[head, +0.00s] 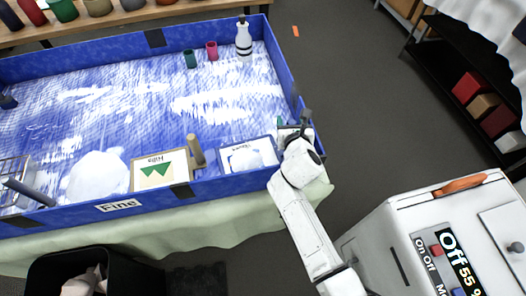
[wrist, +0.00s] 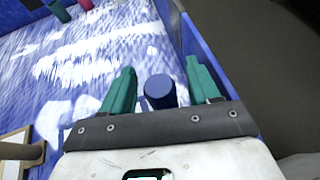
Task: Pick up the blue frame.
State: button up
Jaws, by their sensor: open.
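The blue frame (head: 250,158) lies flat near the front right corner of the blue-walled tray, with a white picture inside its border. In the wrist view a round-topped blue post (wrist: 160,88), which looks like this frame's handle, stands between my fingers. My gripper (head: 293,120) is over the tray's right front corner, at the frame's right end. In the wrist view my gripper (wrist: 161,70) is open, with a teal finger on each side of the post. Gaps show on both sides. In the head view my gripper hides the post.
A tan frame (head: 137,178) with a wooden post (head: 196,150) lies to the left. The tray's right wall (head: 283,68) runs close beside my gripper. A white bottle (head: 243,42) and two small cups (head: 211,50) stand at the back. The tray's middle is clear.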

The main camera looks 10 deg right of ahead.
jog(key=shift+w+f, duration=0.15)
jog(key=shift+w, duration=0.2)
grip_shut()
dwell(0.4)
